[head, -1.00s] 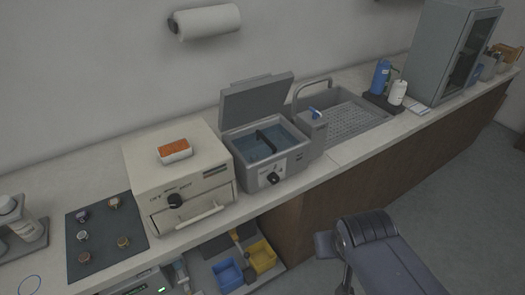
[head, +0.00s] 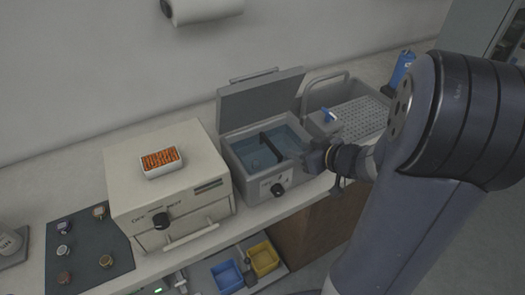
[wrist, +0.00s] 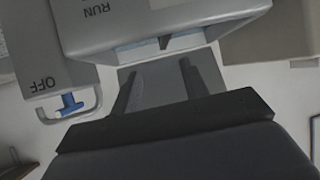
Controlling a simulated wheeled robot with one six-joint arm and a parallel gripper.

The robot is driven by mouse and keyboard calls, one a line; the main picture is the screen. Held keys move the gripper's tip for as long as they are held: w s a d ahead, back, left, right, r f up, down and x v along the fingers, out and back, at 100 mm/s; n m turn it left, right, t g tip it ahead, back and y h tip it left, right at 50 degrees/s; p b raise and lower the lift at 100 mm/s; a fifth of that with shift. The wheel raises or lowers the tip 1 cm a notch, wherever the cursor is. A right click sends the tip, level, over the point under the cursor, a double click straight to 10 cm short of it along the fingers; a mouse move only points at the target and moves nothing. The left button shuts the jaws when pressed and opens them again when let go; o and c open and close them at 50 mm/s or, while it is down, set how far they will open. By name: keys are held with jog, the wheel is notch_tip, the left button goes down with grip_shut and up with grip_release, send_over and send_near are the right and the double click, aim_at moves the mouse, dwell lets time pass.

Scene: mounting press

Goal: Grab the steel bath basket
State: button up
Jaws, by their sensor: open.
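The grey bath (head: 270,185) stands on the counter with its lid (head: 258,98) raised. Blue water (head: 245,152) fills it. A dark bar (head: 273,149) crosses the opening, probably the handle of the steel bath basket; the basket body cannot be made out. My gripper (head: 312,158) is at the right front corner of the bath, apart from the bar. In the wrist view my gripper (wrist: 158,72) is open with nothing between its fingers, facing the bath's front marked RUN (wrist: 105,18). The basket is not seen there.
A sink (head: 365,115) with a tap unit (head: 322,124) and blue lever lies right of the bath. A cream oven (head: 165,185) with an orange-filled dish (head: 161,161) on top stands left. Blue and yellow bins (head: 263,258) sit below the counter.

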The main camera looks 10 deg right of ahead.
aim_at(272, 145)
jog(key=x, duration=0.7)
jog(key=b+x, duration=0.1)
jog(key=x, duration=0.3)
jog(key=shift+s+a+r, duration=0.1)
jog(key=shift+s+a, duration=0.1)
jog(key=shift+a, duration=0.15)
grip_shut()
